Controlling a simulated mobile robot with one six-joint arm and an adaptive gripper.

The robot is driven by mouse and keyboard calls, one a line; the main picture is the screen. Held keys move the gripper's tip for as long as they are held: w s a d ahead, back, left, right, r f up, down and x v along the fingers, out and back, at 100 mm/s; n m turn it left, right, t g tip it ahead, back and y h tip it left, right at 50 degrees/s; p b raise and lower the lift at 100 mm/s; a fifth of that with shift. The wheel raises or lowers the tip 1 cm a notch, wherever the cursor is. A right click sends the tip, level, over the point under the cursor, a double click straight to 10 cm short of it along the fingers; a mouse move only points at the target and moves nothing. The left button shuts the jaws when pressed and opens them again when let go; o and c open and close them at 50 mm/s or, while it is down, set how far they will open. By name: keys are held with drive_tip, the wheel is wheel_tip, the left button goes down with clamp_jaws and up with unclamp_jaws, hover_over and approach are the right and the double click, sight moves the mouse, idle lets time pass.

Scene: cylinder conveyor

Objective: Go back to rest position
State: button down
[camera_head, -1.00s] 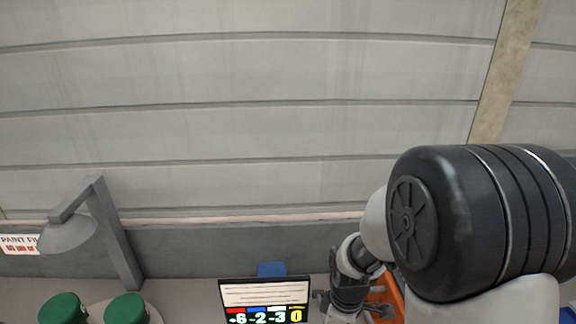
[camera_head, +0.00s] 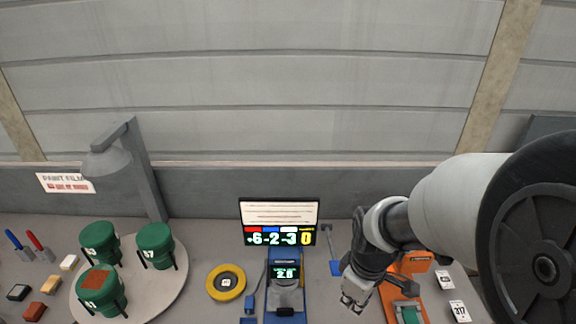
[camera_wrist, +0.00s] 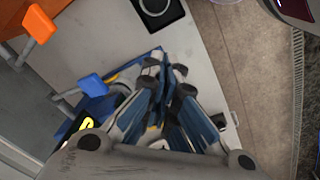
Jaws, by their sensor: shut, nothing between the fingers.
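My gripper (camera_head: 354,304) shows at the lower centre right in the head view, at the end of my arm, which comes in from the right. It hangs over the bench between the blue device (camera_head: 284,300) and the orange device (camera_head: 416,262). The wrist view shows its fingers (camera_wrist: 172,118) drawn together with nothing held. Part of the blue device shows behind the fingers in the wrist view.
A display (camera_head: 279,222) reading +6 -2 -3 0 stands at the back. Green cylinders (camera_head: 156,246) stand on a round pale plate (camera_head: 172,296) under a grey lamp (camera_head: 106,160) at left. A yellow ring (camera_head: 214,284), small blocks and numbered tags (camera_head: 460,311) lie on the bench.

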drive_tip(key=s+f+m+t+b, duration=0.3)
drive_tip(key=s+m+b, duration=0.6)
drive_tip(key=s+b, duration=0.5)
drive_tip(key=f+b, duration=0.1)
drive_tip(key=b, duration=0.3)
drive_tip(key=shift+s+t, duration=0.3)
drive_tip(key=shift+s, duration=0.05)
idle(1.4)
